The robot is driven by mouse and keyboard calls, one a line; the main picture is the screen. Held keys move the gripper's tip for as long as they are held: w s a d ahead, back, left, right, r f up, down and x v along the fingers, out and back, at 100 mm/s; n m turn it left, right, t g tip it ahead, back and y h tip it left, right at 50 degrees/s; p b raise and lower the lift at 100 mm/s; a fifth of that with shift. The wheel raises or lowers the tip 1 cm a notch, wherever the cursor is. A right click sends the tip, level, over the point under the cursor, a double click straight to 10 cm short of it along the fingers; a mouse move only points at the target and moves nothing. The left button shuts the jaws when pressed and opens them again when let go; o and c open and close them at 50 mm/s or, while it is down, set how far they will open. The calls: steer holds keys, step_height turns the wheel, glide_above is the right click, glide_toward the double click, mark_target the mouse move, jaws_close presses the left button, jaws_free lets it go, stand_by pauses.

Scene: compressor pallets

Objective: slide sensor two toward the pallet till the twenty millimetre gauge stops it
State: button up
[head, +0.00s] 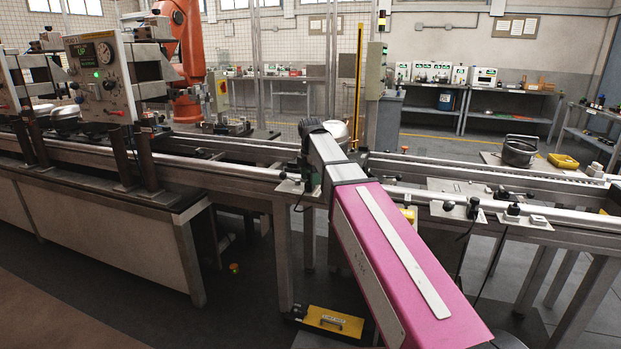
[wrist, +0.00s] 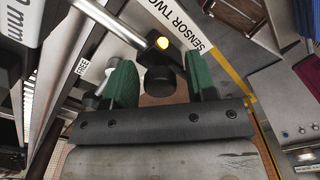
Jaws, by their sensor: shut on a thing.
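In the wrist view the black body of sensor two (wrist: 160,80) sits between the two green fingers of my gripper (wrist: 160,84), which is shut on it. An amber light (wrist: 162,43) glows just above it, beside a metal rod. The printed label "SENSOR TWO" (wrist: 193,35) lies on the plate to its right. A pale block (wrist: 14,22) at the upper left edge shows cut-off lettering ending "0 mm"; it looks like the gauge. I cannot tell whether it touches sensor two. The pallet cannot be made out clearly.
A label reading "FREE" (wrist: 82,67) lies left of the fingers. In the head view the conveyor rail (head: 215,168) runs across, with a silver dome (head: 338,132) behind my arm. Other clamps (head: 473,208) stand at the right.

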steer(key=shift+w, duration=0.1)
steer(key=o, duration=1)
steer(key=shift+o, duration=0.2)
steer(key=shift+r, duration=0.1)
